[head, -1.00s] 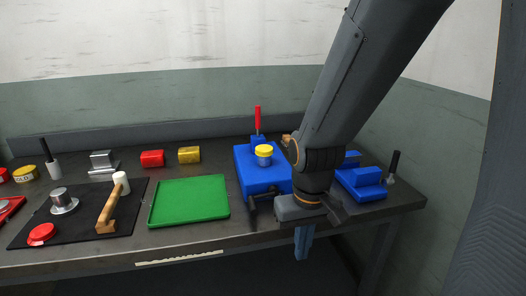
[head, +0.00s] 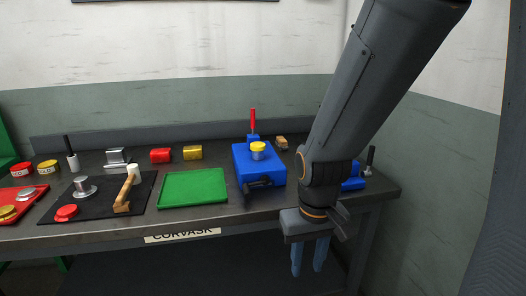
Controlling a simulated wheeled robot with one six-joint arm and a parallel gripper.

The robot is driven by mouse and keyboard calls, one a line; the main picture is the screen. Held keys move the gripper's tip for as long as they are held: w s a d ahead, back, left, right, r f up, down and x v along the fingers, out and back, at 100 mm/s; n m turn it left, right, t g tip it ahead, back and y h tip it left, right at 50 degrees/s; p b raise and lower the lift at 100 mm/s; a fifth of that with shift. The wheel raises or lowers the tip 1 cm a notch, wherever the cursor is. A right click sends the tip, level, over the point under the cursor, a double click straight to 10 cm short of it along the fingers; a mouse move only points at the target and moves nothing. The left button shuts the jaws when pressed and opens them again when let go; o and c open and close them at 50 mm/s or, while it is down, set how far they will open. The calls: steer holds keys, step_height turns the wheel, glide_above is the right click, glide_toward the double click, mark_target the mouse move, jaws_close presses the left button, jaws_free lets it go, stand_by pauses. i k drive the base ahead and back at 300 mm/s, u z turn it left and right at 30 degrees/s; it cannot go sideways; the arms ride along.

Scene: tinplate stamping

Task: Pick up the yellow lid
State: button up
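A yellow lid (head: 258,145) sits on top of a short silver tin (head: 258,154), which stands on a blue fixture (head: 240,164) near the middle of the bench. My gripper (head: 309,270) points down in front of the bench's front edge, lower than the bench top and to the right of the lid. Its two blue fingers are apart with nothing between them. The gripper is well clear of the lid. My arm hides part of a second blue fixture (head: 353,184) on the right.
A green tray (head: 193,187) lies empty left of the fixture. A black mat (head: 150,204) holds a mallet (head: 125,195), a red piece and a metal piece. Red and yellow blocks stand behind. A red-handled lever (head: 253,122) rises behind the lid.

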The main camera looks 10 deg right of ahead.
mark_target(255, 146)
steer(key=z, duration=0.95)
steer(key=i, duration=0.9)
steer(key=u, duration=1.35)
